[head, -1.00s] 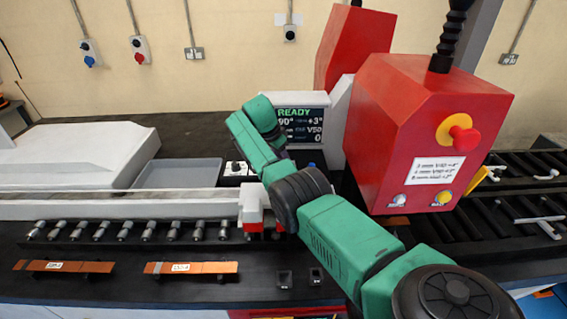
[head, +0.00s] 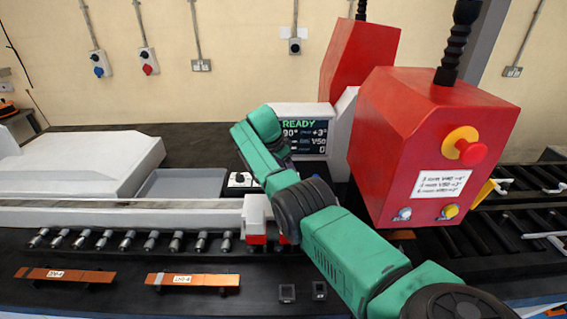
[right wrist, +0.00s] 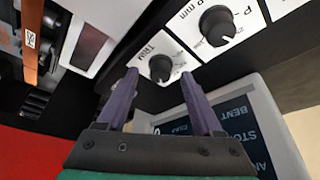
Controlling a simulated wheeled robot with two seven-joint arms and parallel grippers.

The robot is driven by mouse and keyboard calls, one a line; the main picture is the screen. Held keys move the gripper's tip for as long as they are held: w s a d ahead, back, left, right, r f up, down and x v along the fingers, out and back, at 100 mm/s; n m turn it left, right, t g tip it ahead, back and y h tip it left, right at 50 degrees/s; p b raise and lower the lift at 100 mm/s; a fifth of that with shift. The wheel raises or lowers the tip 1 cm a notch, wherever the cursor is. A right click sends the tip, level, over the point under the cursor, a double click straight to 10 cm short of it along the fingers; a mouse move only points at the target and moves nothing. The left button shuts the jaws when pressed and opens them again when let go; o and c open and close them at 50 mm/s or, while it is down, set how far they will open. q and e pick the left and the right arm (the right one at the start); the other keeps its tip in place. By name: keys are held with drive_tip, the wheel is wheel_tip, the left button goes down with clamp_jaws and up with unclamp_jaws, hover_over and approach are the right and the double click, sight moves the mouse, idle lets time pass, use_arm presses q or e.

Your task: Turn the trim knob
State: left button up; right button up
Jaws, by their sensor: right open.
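The trim knob (right wrist: 160,68) is a small black dial on a white plate marked TRIM in the right wrist view. My right gripper (right wrist: 158,80) is open, its two purple fingers on either side of the knob in that picture; I cannot tell whether they touch it. In the head view, a white plate with a dark knob (head: 239,178) shows beside my green right arm, which hides the gripper. My left gripper is not in view.
A second black dial (right wrist: 217,25) sits close beside the trim knob. The red bender head (head: 425,150) with a red stop button (head: 472,152) stands right of my arm. Two copper bars (head: 192,280) lie in front of the rollers. A grey tray (head: 150,185) is at left.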

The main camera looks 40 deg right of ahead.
drive_tip(key=b+v, duration=0.2)
drive_tip(key=v, duration=1.2)
drive_tip(key=shift+a, duration=0.15)
